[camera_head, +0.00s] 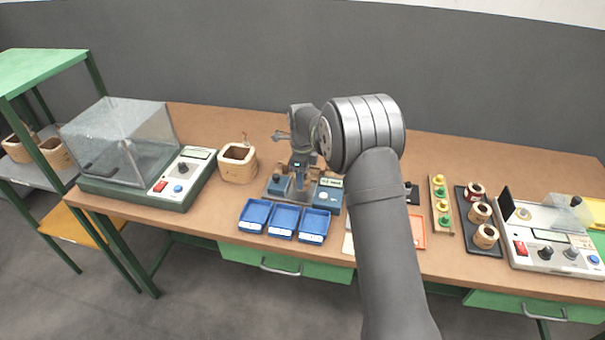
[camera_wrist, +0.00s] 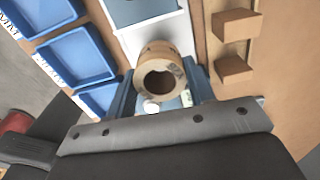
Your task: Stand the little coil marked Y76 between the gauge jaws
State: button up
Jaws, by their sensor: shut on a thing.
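In the wrist view a small tan coil (camera_wrist: 151,53) with a dark round hole sits between the two blue-grey fingers of my gripper (camera_wrist: 162,88), which is shut on it. Dark marks show on its rim, too small to read. In the head view my gripper (camera_head: 299,181) is low over the gauge (camera_head: 328,196), a grey base with blue blocks. The coil and the gauge jaws are hard to make out there, so I cannot tell whether the coil touches the base or stands between the jaws.
Three blue trays (camera_head: 284,221) stand in front of the gauge. Right of my arm are a rack of coils (camera_head: 480,211) and another instrument (camera_head: 548,240). Wooden blocks (camera_wrist: 235,24) show in the wrist view.

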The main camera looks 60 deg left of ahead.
jog(key=shift+f, duration=1.25)
jog(key=o, duration=1.5)
notch_tip(320, 180, up, 8)
jog(key=shift+f, duration=4.05)
